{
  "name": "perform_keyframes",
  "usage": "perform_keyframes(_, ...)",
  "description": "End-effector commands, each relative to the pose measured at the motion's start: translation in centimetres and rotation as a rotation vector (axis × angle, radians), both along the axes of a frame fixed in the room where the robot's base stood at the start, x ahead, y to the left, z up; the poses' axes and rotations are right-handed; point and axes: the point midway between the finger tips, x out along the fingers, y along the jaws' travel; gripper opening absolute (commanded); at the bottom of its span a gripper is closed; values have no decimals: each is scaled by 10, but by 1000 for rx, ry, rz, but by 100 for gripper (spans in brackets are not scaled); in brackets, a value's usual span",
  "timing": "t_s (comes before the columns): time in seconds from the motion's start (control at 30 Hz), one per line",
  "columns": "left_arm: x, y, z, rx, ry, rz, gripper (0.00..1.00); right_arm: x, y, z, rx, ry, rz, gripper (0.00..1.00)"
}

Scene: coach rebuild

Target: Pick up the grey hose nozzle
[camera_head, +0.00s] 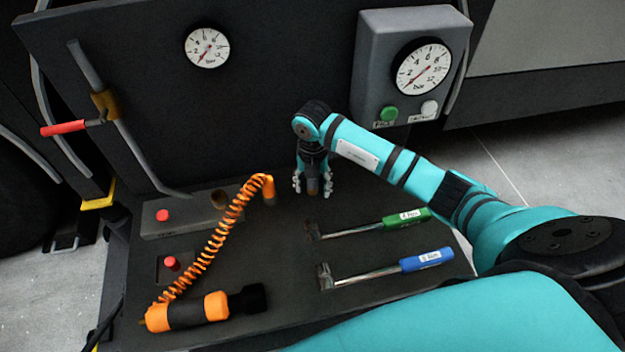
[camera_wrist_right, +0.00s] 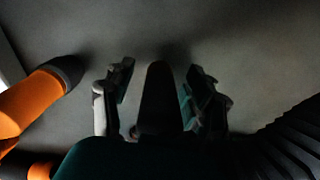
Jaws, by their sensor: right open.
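A dark grey tapered piece, which looks like the hose nozzle (camera_wrist_right: 158,95), stands between the fingers of my right gripper (camera_wrist_right: 160,103) in the wrist view. In the head view a small dark brownish part of it (camera_head: 313,187) shows between the fingertips. My right gripper (camera_head: 313,188) is open and points down over the dark bench top, with a finger on each side of the piece. Whether the fingers touch it is too dark to tell. The gripper's body hides much of the piece in the head view. My left gripper is in no view.
A coiled orange hose (camera_head: 210,250) ends in an orange elbow (camera_head: 267,190) just left of my gripper. An orange-and-black handle (camera_head: 195,311) lies at front left. A green-handled tool (camera_head: 405,219) and a blue-handled tool (camera_head: 425,259) lie at right. A gauge panel (camera_head: 208,85) rises behind.

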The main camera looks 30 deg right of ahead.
Motion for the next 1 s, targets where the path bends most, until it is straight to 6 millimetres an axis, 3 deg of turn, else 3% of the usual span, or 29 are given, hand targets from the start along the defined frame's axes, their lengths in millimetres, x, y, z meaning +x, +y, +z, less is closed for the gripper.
perform_keyframes(0.07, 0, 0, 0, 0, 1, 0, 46, 0, 0, 0, 0, 0, 0, 55)
perform_keyframes(0.5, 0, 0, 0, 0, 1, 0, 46, 0, 0, 1, 0, 0, 0, 0)
perform_keyframes(0.83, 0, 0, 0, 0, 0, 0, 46, 0, 0, 3, 0, -1, 0, 0)
perform_keyframes(1.0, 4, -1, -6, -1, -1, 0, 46, 1, 0, 14, 1, -3, 0, 0)
